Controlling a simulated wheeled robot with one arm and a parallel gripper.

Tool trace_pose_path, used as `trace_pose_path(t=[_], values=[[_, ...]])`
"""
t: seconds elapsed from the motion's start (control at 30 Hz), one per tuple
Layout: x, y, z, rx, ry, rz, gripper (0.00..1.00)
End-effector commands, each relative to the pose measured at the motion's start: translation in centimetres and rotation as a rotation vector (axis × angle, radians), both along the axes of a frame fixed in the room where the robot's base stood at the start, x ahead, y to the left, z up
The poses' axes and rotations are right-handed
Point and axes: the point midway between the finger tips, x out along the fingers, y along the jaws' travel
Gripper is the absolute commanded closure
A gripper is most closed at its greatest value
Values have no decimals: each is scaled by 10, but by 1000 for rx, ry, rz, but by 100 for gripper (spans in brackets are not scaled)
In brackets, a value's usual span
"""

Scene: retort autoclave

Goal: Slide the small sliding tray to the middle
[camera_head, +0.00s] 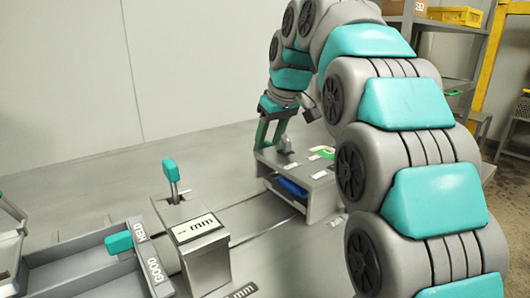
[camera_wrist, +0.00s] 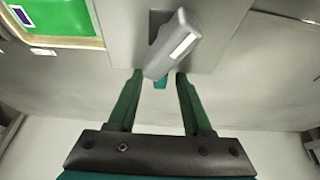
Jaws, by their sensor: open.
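A grey box-shaped unit (camera_head: 318,196) stands at the end of a floor track in the head view, with a blue piece (camera_head: 292,187) inside its open front. I cannot tell for sure which part is the small sliding tray. My gripper (camera_head: 268,144) is above the unit's top, pointing down, close to a small grey lever (camera_head: 287,145). In the wrist view, my gripper (camera_wrist: 155,76) is open. The grey lever (camera_wrist: 172,46), with a white label, lies just beyond the fingertips, and a bit of teal shows between them. No grip on it shows.
A grey block with a "mm" display (camera_head: 200,228) and a teal-handled lever (camera_head: 171,172) stand left of the unit. A bin with "HELD" and "GOOD" labels (camera_head: 150,262) is at lower left. A green panel (camera_wrist: 57,17) shows in the wrist view. Shelves stand at right.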

Motion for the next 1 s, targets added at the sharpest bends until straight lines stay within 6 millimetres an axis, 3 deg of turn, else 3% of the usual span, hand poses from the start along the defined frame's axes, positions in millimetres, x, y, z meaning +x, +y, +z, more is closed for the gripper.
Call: trace_pose_path(t=[0.3, 0.67, 1.0], values=[[9, 7, -29, -1, 4, 1, 50], [10, 8, -33, -1, 2, 0, 50], [10, 7, -33, -1, 2, 0, 88]])
